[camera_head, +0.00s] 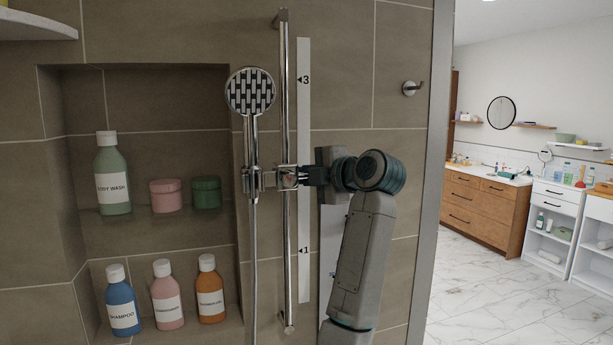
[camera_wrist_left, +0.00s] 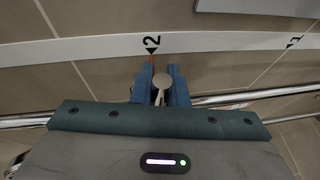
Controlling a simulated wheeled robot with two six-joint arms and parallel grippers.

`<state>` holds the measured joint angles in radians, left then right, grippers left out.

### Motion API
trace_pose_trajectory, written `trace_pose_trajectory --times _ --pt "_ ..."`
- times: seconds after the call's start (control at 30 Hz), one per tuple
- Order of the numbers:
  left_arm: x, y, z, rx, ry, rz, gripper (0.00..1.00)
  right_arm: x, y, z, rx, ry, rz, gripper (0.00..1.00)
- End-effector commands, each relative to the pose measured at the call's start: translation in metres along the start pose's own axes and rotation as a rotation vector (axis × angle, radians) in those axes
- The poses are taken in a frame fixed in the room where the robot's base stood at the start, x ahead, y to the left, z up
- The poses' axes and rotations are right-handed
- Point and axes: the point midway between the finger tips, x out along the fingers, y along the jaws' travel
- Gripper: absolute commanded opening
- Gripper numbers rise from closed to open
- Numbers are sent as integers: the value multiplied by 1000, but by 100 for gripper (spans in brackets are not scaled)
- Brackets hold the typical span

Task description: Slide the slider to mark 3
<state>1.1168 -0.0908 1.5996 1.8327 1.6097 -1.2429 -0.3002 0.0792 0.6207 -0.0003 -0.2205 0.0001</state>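The slider (camera_head: 288,178) is a chrome holder on a vertical chrome rail (camera_head: 285,110), with the hand shower (camera_head: 250,92) held at its left. A white scale strip (camera_head: 304,130) beside the rail shows mark 3 (camera_head: 306,80) near the top and mark 1 (camera_head: 306,251) low down. My left gripper (camera_head: 306,176) is at the slider from the right and covers the strip there. In the left wrist view its blue fingers (camera_wrist_left: 162,92) are closed about the slider's round knob (camera_wrist_left: 162,80). A red pointer (camera_wrist_left: 151,60) lies at mark 2 (camera_wrist_left: 151,44). My right gripper is out of view.
A wall niche (camera_head: 150,85) at the left holds several bottles and two jars (camera_head: 166,196). A hook (camera_head: 411,88) is on the wall at right. The rail between the slider and mark 3 looks clear. A wooden vanity (camera_head: 484,205) stands far right.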

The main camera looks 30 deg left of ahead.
Motion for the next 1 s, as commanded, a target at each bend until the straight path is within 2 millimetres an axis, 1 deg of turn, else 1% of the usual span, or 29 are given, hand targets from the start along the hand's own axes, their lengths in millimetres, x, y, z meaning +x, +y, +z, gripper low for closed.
trace_pose_trajectory --times 0.23,0.37,0.47,0.57,0.8,1.0 --pt "0 1 0 0 0 0 0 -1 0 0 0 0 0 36" --pt "-2 11 -1 -1 0 1 0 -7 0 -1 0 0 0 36" --pt "-6 29 -3 -3 0 3 0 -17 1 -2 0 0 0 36" --pt "-10 54 -5 -4 -1 5 0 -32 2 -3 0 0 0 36" --pt "-22 122 -10 -6 -2 7 0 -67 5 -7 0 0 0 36" --pt "-30 166 -13 -5 -2 6 0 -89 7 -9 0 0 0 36"
